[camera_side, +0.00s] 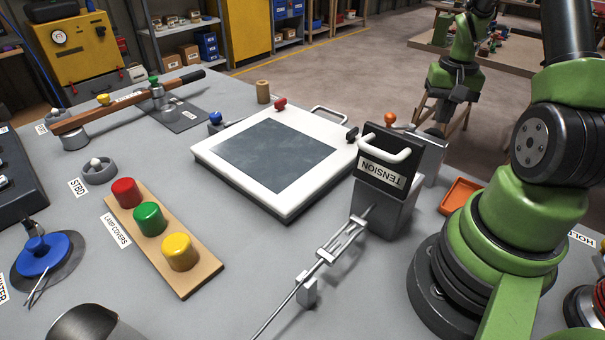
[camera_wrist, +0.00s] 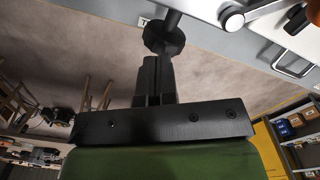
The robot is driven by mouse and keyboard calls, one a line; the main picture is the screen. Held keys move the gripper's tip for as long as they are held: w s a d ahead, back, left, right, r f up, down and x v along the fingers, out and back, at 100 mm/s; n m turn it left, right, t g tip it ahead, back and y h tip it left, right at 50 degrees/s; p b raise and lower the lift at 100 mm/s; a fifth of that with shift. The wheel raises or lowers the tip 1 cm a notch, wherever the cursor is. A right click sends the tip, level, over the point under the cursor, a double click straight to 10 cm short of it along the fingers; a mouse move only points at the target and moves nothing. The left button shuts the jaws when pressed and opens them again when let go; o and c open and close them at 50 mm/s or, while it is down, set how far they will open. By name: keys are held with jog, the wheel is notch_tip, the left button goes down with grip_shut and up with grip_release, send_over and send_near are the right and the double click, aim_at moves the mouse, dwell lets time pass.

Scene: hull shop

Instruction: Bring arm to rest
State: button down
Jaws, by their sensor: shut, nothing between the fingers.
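My gripper (camera_wrist: 153,62) shows in the wrist view with its two black fingers close together, shut, with nothing between them. A dark knob-like piece (camera_wrist: 164,36) on a rod shows just beyond the fingertips; whether they touch it I cannot tell. In the side view my green arm rises from its base at the right. A green link with dark end parts (camera_side: 458,75) hangs at the upper right, behind the TENSION box (camera_side: 387,185); the fingers are too small there to make out.
A white-framed panel (camera_side: 208,152) lies mid-bench. A board (camera_side: 188,278) holds red, green and yellow lamp covers. A clamp-like rod fixture (camera_side: 328,250) stands in front of the TENSION box. An orange tray (camera_side: 460,192) lies near my base. A long wooden-armed lever (camera_side: 125,105) is at the back left.

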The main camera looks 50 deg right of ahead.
jog(key=shift+f, duration=1.2)
jog(key=shift+w, duration=0.65)
dwell(0.5)
jog(key=shift+r, duration=0.1)
jog(key=shift+r, duration=0.4)
jog(key=shift+s, duration=0.15)
dwell(0.3)
jog(key=shift+s, duration=0.5)
jog(key=shift+f, duration=0.45)
jog(key=shift+w, duration=0.65)
dwell(0.4)
jog(key=shift+r, duration=0.15)
